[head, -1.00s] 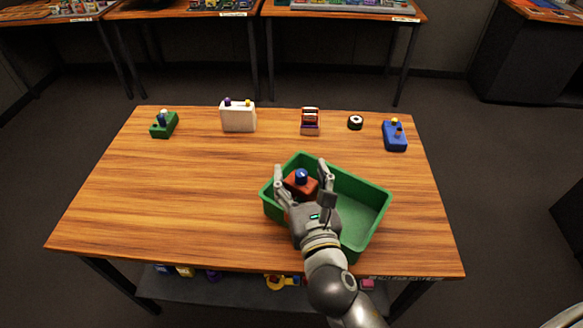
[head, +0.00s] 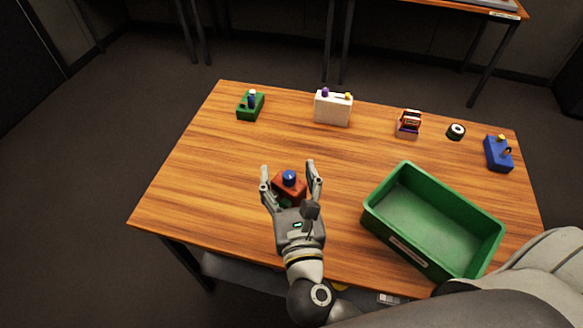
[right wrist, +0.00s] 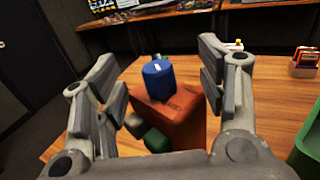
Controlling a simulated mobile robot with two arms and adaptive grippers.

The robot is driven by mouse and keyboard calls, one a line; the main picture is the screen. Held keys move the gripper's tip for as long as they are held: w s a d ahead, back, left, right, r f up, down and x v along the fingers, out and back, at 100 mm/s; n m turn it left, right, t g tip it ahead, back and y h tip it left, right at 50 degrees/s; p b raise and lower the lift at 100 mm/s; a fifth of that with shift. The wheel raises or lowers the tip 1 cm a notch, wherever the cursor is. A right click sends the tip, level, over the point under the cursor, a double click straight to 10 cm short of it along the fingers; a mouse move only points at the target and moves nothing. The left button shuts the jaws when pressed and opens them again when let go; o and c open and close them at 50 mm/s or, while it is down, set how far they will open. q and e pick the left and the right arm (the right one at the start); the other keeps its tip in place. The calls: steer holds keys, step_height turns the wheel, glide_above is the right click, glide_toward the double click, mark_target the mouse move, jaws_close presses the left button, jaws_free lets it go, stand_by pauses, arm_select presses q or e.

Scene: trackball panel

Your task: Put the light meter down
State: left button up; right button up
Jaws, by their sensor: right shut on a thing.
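The light meter, as I take it, is a red box (head: 290,188) with a blue round knob on top and small green and dark parts on its near side. My right gripper (head: 290,174) is shut on it, one finger on each side, over the left-middle part of the table. In the right wrist view the red box (right wrist: 172,112) shows between the fingers (right wrist: 168,92), upright or nearly so. I cannot tell whether its bottom touches the table. My left gripper is not in view.
A green bin (head: 420,213), empty, stands to the right on the wooden table (head: 200,180). The table's left part is clear.

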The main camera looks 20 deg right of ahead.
steer(key=w+f+b, duration=1)
steer(key=f+b, duration=0.1)
steer(key=b, duration=0.1)
steer(key=shift+w+d+f+b, duration=0.25)
steer(key=shift+w+f+b, duration=0.05)
steer(key=shift+w+b, duration=0.1)
steer(key=shift+f, duration=0.1)
steer(key=o, duration=1.4)
steer(key=shift+o, duration=0.2)
